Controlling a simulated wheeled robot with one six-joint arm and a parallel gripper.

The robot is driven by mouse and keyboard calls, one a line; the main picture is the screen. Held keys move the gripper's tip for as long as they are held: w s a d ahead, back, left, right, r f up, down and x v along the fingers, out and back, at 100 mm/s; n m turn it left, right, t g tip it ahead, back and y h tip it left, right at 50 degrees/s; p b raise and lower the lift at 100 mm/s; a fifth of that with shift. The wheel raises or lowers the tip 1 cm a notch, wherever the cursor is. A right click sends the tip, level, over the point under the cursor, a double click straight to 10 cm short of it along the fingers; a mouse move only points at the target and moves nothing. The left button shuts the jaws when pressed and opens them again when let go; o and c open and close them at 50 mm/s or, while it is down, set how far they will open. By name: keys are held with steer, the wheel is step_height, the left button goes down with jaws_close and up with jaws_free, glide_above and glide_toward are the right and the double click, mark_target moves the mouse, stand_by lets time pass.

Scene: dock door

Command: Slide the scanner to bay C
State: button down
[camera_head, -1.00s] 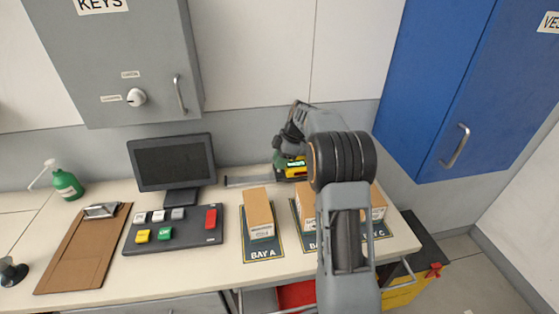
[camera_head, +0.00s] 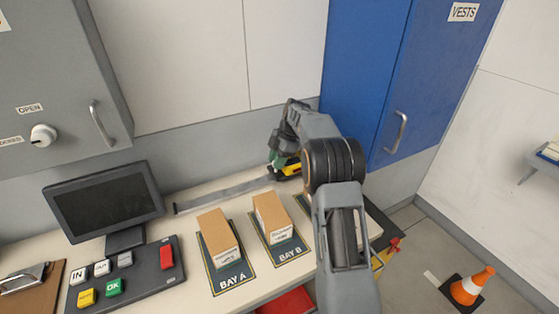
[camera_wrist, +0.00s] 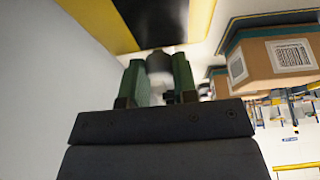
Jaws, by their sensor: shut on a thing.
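The scanner (camera_head: 289,169), a yellow and black unit, sits at the right of the visible part of a grey rail (camera_head: 222,193) along the back of the counter. My gripper (camera_head: 278,157) is at the scanner. Bay A mat (camera_head: 232,283) and bay B mat (camera_head: 290,250) each hold a cardboard box. The scanner is to the right of the bay B box, behind it. My arm hides most of bay C; only a mat edge shows.
A monitor (camera_head: 102,204) and a button panel (camera_head: 125,275) stand on the left of the counter. A blue vests cabinet (camera_head: 375,80) hangs behind my arm on the right. An orange cone (camera_head: 472,286) stands on the floor at right.

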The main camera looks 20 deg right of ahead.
mark_target(291, 160)
steer(key=shift+d, duration=0.15)
steer(key=c, duration=0.9)
jaws_free()
steer(key=shift+d, duration=0.1)
steer(key=p+v, duration=0.1)
steer(key=v, duration=1.2)
steer(key=shift+r+p, duration=0.3)
steer(key=shift+r, duration=0.2)
